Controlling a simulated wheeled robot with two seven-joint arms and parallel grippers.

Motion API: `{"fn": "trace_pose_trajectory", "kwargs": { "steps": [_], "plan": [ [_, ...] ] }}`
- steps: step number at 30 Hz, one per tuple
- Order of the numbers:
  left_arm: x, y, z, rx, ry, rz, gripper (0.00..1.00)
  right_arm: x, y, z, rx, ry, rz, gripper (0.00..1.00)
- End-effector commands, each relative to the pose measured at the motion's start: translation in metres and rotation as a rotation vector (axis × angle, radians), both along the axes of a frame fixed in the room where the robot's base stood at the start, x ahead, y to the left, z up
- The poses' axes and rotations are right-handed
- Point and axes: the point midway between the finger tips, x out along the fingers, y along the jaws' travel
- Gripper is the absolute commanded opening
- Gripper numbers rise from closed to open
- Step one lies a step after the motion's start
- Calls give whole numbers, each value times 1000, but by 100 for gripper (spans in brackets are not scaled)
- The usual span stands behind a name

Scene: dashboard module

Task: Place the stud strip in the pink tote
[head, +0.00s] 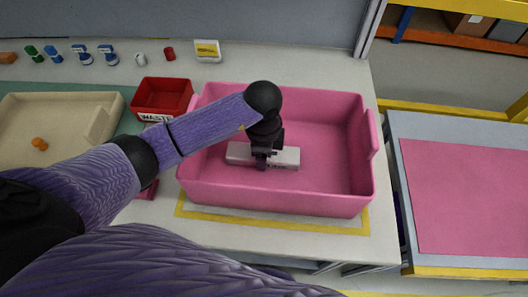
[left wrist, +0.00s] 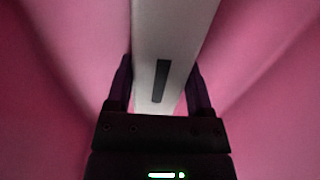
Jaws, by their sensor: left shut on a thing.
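The pink tote (head: 345,190) stands on the white table in the middle of the head view. My left gripper (head: 262,163) reaches down inside the tote and is shut on the stud strip (head: 287,157), a pale grey-white bar lying crosswise in the picture. In the left wrist view the strip (left wrist: 178,40) runs between the two dark fingers of my left gripper (left wrist: 160,88), with a dark slot on its face and pink on both sides. I cannot tell whether the strip touches the tote floor. My right gripper is not in view.
A red waste bin (head: 162,93) stands against the tote's left side. Several small parts line the back of the table. A table with a pink mat (head: 470,200) is at right.

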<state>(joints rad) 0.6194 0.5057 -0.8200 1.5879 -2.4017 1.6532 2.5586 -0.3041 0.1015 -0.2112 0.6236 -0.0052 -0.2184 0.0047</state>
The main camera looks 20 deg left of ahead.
Motion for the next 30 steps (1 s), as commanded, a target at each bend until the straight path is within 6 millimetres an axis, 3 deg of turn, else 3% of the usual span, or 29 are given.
{"fn": "trace_pose_trajectory", "kwargs": {
  "steps": [7,8,12,20,30],
  "plan": [
    [0,0,-1,0,-1,0,4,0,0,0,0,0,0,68],
    [0,0,-1,0,-1,0,71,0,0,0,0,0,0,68],
    [0,0,-1,0,-1,0,100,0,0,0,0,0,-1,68],
    [1,0,4,0,-3,-1,100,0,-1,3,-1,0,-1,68],
    [1,0,94,-1,-8,-1,100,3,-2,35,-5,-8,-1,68]
  ]
}}
